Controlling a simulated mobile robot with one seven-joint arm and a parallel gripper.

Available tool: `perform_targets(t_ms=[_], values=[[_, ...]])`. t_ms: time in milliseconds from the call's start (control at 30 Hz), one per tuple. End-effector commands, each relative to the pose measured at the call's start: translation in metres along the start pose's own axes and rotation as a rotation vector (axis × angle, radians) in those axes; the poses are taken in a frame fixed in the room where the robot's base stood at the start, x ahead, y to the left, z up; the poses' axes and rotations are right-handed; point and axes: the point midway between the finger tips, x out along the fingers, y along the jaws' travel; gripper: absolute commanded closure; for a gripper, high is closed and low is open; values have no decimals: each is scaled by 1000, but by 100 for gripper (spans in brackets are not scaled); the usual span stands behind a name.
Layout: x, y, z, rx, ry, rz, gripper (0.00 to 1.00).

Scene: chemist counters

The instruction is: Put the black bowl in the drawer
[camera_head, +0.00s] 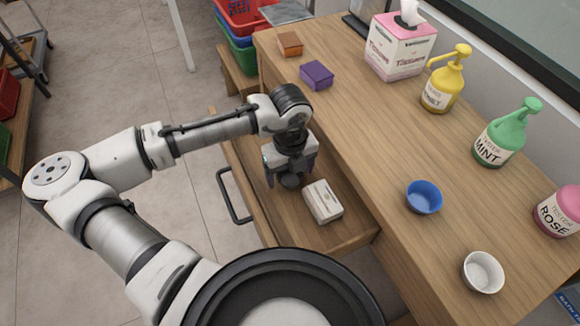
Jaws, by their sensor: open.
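The wooden drawer (345,232) is pulled out from the counter, with its black handle (234,196) at its left front. My gripper (290,172) is over the drawer, pointing down, with its fingers apart. A small dark round thing, which looks like the black bowl (291,182), shows at the fingertips, inside the drawer's outline. My gripper partly covers it, and I cannot tell whether it rests on the drawer floor or whether the fingers touch it.
A white box (322,201) lies in the drawer just right of my gripper. The counter above holds a blue bowl (424,197), a white bowl (483,271), a purple box (316,75), an orange box (289,44), a tissue box (398,47) and pump bottles (494,142). Stacked crates (240,15) stand behind.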

Motion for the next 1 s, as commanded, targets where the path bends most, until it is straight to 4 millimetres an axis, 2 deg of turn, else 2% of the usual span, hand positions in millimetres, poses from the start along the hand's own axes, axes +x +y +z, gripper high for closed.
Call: perform_targets(t_ms=[167, 500, 633, 800, 1000], values=[[-15, 0, 1, 0, -3, 0, 21], [-86, -1, 0, 1, -3, -1, 21], [-107, -1, 0, 0, -2, -2, 21], [-121, 0, 0, 0, -1, 0, 21], [-123, 0, 0, 0, 0, 1, 21]])
